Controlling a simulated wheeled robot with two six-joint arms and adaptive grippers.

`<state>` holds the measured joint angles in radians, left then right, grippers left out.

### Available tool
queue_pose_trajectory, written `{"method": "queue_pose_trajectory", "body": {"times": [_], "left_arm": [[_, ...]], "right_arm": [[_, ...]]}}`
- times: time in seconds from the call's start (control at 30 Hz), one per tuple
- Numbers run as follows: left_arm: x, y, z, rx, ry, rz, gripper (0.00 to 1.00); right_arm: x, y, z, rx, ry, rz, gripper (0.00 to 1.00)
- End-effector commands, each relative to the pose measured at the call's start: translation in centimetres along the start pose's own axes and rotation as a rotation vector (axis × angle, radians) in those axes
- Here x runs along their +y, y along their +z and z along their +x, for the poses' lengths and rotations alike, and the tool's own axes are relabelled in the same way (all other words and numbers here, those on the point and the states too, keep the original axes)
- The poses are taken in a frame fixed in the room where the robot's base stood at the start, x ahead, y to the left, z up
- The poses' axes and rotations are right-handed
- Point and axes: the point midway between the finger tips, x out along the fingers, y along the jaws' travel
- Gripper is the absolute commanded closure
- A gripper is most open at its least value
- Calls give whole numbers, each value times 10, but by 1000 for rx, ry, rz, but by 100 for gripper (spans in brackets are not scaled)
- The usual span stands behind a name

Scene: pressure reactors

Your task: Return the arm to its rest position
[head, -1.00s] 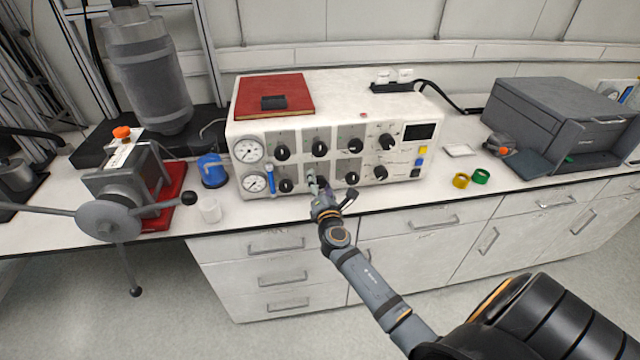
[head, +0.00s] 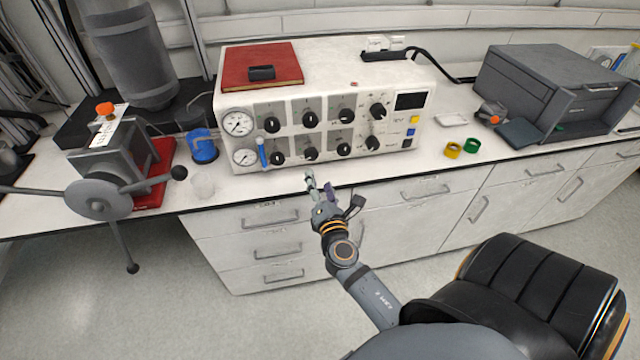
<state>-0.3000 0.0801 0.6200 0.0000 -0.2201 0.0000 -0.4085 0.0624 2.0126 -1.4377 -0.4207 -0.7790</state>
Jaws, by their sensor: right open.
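My right gripper (head: 320,184) is open and empty, in front of the counter's front edge. Its fingers point up toward the white control box (head: 330,82). The gripper is apart from the box and its knobs. My right arm (head: 368,292) comes in from the lower right and reaches up to the middle of the view. My left gripper does not show.
The control box has two gauges (head: 238,123) and several black knobs. A hand-wheel device (head: 100,195) juts over the counter edge at left. Drawers (head: 270,222) are below.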

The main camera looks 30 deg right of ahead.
Motion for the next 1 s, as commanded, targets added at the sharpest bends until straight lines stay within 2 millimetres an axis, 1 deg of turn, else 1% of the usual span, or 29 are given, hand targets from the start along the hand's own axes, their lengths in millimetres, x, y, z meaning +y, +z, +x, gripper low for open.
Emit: {"method": "queue_pose_trajectory", "body": {"times": [0.3, 0.37, 0.43, 0.47, 0.5, 0.57, 0.6, 0.67, 0.7, 0.77, 0.8, 0.87, 0.9, 0.97, 1.0], "left_arm": [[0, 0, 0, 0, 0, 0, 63], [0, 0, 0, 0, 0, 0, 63], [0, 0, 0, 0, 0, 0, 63], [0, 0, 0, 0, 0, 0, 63], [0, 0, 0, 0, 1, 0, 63], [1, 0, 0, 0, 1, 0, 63], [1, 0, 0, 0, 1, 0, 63], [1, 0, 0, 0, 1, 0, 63], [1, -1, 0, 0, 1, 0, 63], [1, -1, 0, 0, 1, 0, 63], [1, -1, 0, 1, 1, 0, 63], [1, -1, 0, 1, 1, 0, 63], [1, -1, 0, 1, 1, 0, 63], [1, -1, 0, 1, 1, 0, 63], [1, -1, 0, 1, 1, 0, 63]], "right_arm": [[-2, -2, 0, 4, -4, 5, 36], [-12, -10, 0, 23, -24, 26, 36], [-38, -31, -1, 70, -78, 86, 36], [-53, -44, -2, 97, -112, 124, 36], [-78, -63, -6, 136, -168, 185, 36], [-120, -94, -17, 191, -271, 294, 36], [-149, -115, -28, 222, -347, 371, 36], [-191, -143, -47, 255, -465, 489, 36], [-218, -160, -62, 266, -548, 566, 36], [-259, -183, -90, 270, -678, 685, 36], [-285, -196, -110, 260, -768, 764, 36], [-323, -214, -145, 228, -906, 882, 36], [-347, -223, -170, 194, -998, 961, 36], [-380, -234, -210, 122, -1136, 1073, 36], [-400, -239, -237, 63, -1221, 1144, 36]]}}
